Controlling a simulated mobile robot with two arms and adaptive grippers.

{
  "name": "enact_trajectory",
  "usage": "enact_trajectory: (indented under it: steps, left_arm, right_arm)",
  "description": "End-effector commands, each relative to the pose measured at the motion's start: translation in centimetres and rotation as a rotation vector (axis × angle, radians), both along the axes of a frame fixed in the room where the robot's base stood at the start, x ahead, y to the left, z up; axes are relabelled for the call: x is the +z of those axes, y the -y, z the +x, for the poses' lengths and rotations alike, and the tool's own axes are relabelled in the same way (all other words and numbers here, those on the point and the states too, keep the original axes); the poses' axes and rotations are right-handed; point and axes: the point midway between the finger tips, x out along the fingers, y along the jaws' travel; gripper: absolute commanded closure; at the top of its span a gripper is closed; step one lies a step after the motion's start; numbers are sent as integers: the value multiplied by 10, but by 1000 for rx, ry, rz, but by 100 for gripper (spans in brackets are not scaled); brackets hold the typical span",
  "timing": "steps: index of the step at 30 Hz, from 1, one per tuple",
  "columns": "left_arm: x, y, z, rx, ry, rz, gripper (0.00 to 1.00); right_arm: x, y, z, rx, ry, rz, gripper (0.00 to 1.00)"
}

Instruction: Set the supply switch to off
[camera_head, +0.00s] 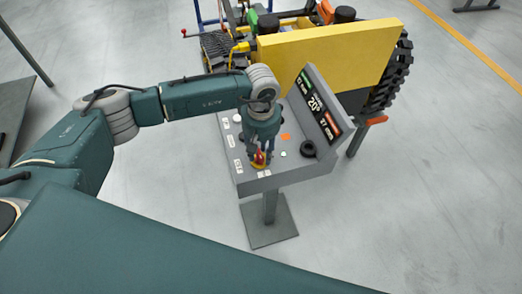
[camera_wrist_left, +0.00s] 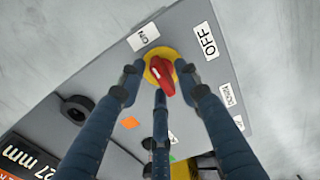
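The supply switch is a red knob on a round yellow base, near the front edge of a grey console (camera_head: 228,135). The red knob (camera_wrist_left: 162,76) shows in the left wrist view between an ON label (camera_wrist_left: 143,37) and an OFF label (camera_wrist_left: 206,40). It also shows in the head view (camera_head: 258,158), partly covered by my fingers. My left gripper (camera_head: 261,150) points down over the switch. In the left wrist view its three fingers (camera_wrist_left: 160,79) are spread around the knob, with gaps visible at the sides. Contact of the lower finger is unclear. My right gripper is out of view.
The console has a black round knob (camera_head: 308,149), several buttons and an upright display panel (camera_head: 318,108). It stands on a post with a square foot (camera_head: 269,226). Behind it is a yellow tracked machine (camera_head: 330,60). Grey floor in front is free.

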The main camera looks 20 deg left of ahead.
Motion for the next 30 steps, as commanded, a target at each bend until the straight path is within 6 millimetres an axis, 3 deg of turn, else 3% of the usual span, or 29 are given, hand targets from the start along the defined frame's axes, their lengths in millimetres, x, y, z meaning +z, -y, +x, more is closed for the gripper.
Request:
enact_trajectory:
  steps: [1, 4, 17, 30]
  left_arm:
    - [0, 0, 0, 0, 0, 0, 80]
    - [0, 0, 0, 0, 0, 0, 100]
    - [-1, 0, 1, 49, 2, 0, 100]
    - [-5, -1, 3, 383, 5, -2, 100]
  right_arm:
    - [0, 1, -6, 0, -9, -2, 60]
    - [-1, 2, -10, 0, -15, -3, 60]
    - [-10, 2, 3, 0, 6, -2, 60]
    - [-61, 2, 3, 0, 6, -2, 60]
